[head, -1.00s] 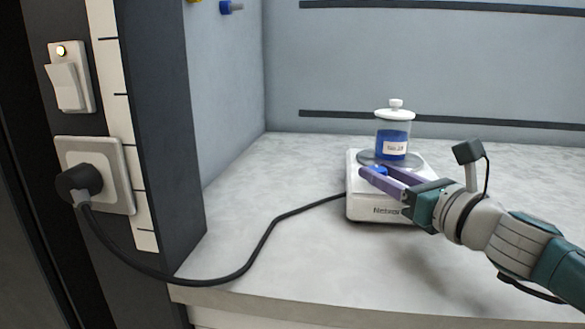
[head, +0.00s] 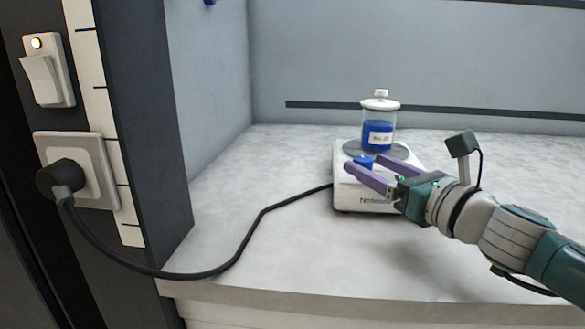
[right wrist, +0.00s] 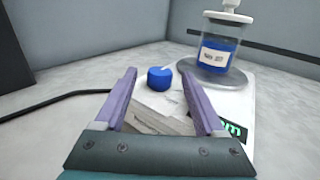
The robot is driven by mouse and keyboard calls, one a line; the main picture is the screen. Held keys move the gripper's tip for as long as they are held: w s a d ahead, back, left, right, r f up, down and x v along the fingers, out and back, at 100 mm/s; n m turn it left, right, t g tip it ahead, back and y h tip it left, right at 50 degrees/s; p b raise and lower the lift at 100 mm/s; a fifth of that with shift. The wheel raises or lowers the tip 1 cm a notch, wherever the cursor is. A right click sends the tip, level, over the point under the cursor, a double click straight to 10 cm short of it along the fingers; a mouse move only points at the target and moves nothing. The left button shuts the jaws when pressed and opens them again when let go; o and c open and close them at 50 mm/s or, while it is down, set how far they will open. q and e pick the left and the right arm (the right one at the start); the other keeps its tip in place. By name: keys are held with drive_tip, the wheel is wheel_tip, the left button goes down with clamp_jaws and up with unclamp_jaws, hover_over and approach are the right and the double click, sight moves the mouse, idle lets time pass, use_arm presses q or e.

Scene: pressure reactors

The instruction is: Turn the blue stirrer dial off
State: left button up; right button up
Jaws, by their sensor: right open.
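The blue stirrer dial (head: 364,161) sits on top of the white stirrer (head: 347,196), at its front left. In the right wrist view the dial (right wrist: 160,78) shows a pale mark on its top, pointing to the upper right. My right gripper (head: 372,176) is open, its two purple fingers reaching over the stirrer. In the right wrist view the dial lies just beyond and between the fingertips (right wrist: 158,72), with gaps on both sides. A lidded glass jar of blue liquid (head: 378,130) stands on the stirrer's round plate. My left gripper is not in view.
A black cable (head: 262,218) runs across the bench (head: 290,270) from the stirrer to a plug (head: 60,180) in a wall socket. A switch (head: 45,80) with a lit lamp is above it. The bench left of the stirrer is otherwise clear.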

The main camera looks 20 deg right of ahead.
drive_tip(key=s, duration=0.8)
drive_tip(key=shift+s+d+p, duration=0.25)
drive_tip(key=shift+s+p, duration=0.1)
drive_tip(key=shift+p, duration=0.05)
